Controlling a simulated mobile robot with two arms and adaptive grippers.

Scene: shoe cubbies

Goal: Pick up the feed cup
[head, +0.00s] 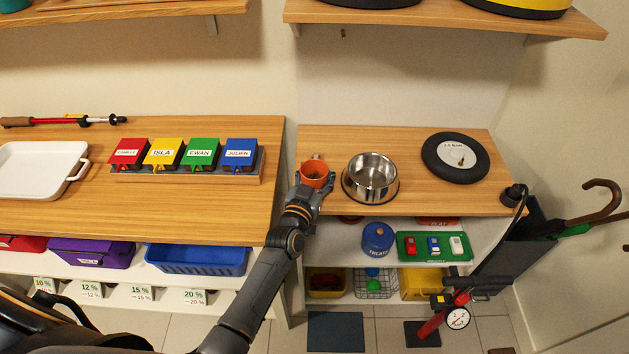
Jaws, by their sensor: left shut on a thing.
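The feed cup (314,172) is a small orange-red cup with dark contents, near the left front of the right-hand wooden top. My left gripper (313,188) reaches it from the front and is shut on it. The fingers hide the cup's lower part, so I cannot tell whether it touches the wood. A steel bowl (370,178) stands just right of the cup. My right gripper does not show.
A black wheel (455,158) lies right of the bowl. Labelled coloured boxes (184,154) and a white tray (42,169) are on the left-hand top. Shelves hang above. A red pump (440,318) and an umbrella (585,215) stand at the right.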

